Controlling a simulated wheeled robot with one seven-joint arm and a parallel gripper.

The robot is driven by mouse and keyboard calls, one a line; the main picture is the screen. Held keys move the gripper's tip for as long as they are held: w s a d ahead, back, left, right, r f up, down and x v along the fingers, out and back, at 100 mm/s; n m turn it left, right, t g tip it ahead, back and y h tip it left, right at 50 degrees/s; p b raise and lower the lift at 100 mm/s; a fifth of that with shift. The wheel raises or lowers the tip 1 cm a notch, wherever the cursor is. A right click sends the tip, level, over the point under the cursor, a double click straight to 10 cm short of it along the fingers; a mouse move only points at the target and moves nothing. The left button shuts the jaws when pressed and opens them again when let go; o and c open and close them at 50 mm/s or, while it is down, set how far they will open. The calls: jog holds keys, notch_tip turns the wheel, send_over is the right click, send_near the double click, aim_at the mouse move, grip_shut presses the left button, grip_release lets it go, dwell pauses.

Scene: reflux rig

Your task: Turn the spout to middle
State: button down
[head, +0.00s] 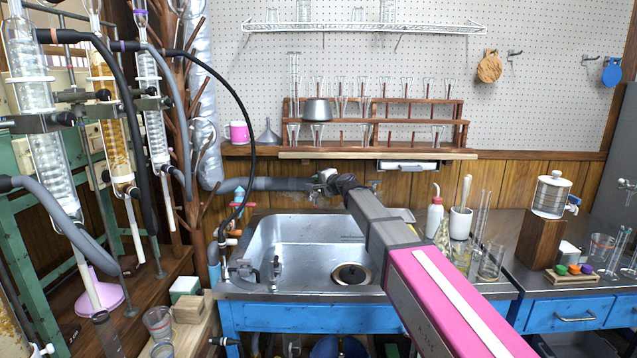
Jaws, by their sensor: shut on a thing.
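My gripper (336,183) is at the end of my grey and pink arm, above the back edge of the metal sink (290,233). It is shut on what looks like the spout (325,176), a small pale metal piece in front of the wooden wall panelling. My gripper and wrist hide much of it, so its full shape and exact direction cannot be told. The sink's basin lies below, with a dark round drain (352,273) at its right.
A bottle rack (410,112) with glassware is on the wall above. A white squeeze bottle (434,216) and glass cylinders stand right of the sink. Tall glass columns (45,130) with hoses crowd the left. The basin is empty.

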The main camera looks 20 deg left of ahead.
jog(key=shift+d, duration=0.15)
jog(key=d+n+g+y, duration=0.3)
jog(key=d+n+g, duration=0.2)
jog(key=d+g, duration=0.1)
jog(key=shift+d+n+g, duration=0.25)
jog(key=shift+n+g, duration=0.15)
jog(key=shift+g, duration=0.3)
jog(key=c, duration=1.1)
grip_release()
jog(key=shift+d, duration=0.1)
jog(key=v, duration=1)
jog(key=shift+d, duration=0.3)
